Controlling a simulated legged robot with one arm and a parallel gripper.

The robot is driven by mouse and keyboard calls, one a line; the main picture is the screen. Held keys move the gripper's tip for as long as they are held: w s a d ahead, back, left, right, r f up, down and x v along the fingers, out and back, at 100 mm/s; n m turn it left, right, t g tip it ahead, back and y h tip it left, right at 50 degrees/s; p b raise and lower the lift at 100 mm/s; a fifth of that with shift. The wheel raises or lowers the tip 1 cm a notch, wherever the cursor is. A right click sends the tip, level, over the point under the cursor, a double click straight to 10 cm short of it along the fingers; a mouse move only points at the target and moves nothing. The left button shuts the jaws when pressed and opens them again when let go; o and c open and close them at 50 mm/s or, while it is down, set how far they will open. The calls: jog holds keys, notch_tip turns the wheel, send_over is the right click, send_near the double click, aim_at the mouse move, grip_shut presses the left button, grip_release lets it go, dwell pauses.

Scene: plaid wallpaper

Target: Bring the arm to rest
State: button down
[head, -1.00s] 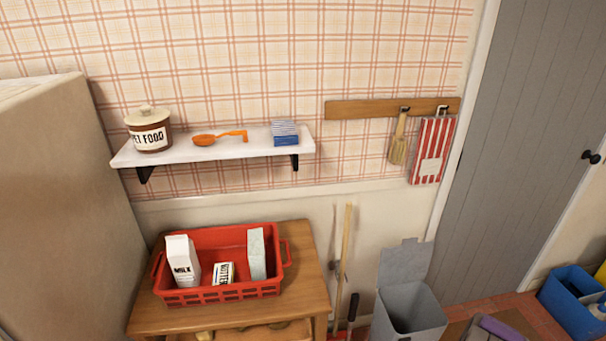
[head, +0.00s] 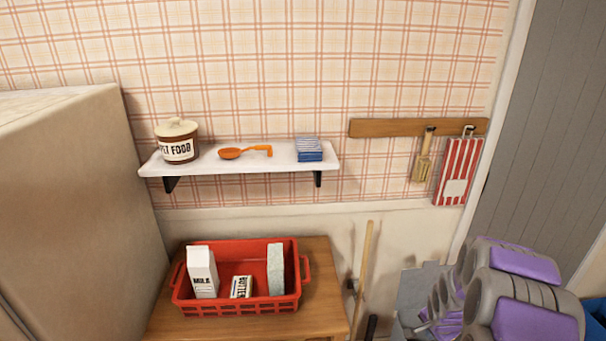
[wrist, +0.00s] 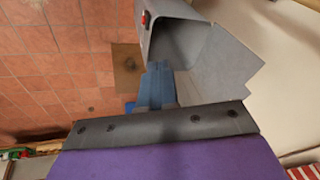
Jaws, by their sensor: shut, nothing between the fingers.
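My arm, grey and purple, fills the lower right of the head view, in front of the grey bin and part of the door. My gripper (wrist: 157,84) shows in the wrist view as two blue fingers side by side, shut and empty, beyond the grey and purple body of my wrist. The fingers overlap the view of the floor beside the bin. In the head view my arm's links hide the fingertips.
A grey bin (wrist: 174,40) stands open on the tiled floor. A red crate (head: 235,305) with cartons sits on a wooden table (head: 325,290). A white shelf (head: 240,166) holds a jar, an orange spoon and a blue item. A rail (head: 385,127) carries a brush and striped cloth.

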jog(key=s+a+r+n+g, duration=0.3)
jog(key=s+a+r+n, duration=0.4)
jog(key=s+a+r, duration=0.75)
jog(key=s+a+r+n+g, duration=0.1)
jog(key=s+a+r+n, duration=0.2)
jog(key=s, duration=0.7)
jog(key=s+a+r+n+g+y, duration=0.1)
jog(key=s+a+r+n, duration=0.2)
jog(key=s+r, duration=0.3)
jog(key=s+a, duration=0.1)
jog(key=s, duration=0.4)
jog(key=shift+a+r+y, duration=0.25)
jog(key=shift+a+y, duration=0.05)
jog(key=shift+a, duration=0.1)
jog(key=shift+w, duration=0.1)
jog(key=shift+a, duration=0.1)
